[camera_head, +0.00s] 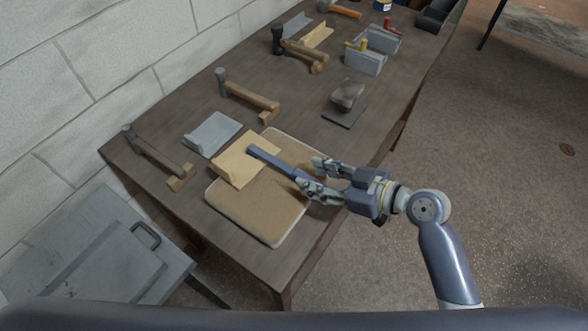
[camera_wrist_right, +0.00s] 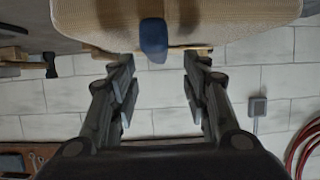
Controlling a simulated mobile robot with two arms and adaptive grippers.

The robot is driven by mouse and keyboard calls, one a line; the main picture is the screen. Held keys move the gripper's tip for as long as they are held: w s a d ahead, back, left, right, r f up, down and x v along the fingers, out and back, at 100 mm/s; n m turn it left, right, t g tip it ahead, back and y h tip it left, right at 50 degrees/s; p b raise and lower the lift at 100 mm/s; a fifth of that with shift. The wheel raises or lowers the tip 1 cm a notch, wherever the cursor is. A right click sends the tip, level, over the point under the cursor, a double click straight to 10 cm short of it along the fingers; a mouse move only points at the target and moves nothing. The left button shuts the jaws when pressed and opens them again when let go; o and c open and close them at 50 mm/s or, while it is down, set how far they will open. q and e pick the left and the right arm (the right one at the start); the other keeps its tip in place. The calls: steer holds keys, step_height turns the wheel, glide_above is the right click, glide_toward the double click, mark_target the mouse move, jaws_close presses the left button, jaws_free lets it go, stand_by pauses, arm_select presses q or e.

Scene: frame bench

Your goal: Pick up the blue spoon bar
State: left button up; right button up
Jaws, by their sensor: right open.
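The blue spoon bar (camera_head: 276,161) lies over a tan padded board (camera_head: 255,212) near the table's front, its far end by a yellow bracket piece (camera_head: 234,168). In the right wrist view its blunt blue end (camera_wrist_right: 153,40) appears between the two fingertips, a little beyond them. My right gripper (camera_head: 308,173) is open at the bar's near end, its fingers pointing along the bar. The fingers (camera_wrist_right: 157,63) hold nothing, and I cannot tell whether they touch the bar. The near end is partly hidden by a finger in the head view. My left gripper is not in view.
A grey bracket (camera_head: 212,133) stands behind the yellow one. Hammers on wooden rests (camera_head: 160,158) line the wall side. A dark plate with a block (camera_head: 345,107) and grey boxes (camera_head: 365,60) stand farther back. A grey metal cabinet (camera_head: 95,250) is at lower left.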

mark_target(297, 172)
steer(key=shift+w+a+f+p, duration=0.1)
steer(key=shift+w+a+p, duration=0.25)
steer(key=shift+a+p, duration=0.15)
steer(key=p+x, duration=0.1)
steer(key=x, duration=0.2)
steer(key=shift+w+a+f+p, duration=0.25)
steer(key=shift+a+f+p, duration=0.05)
steer(key=shift+a+p, duration=0.05)
jaws_close()
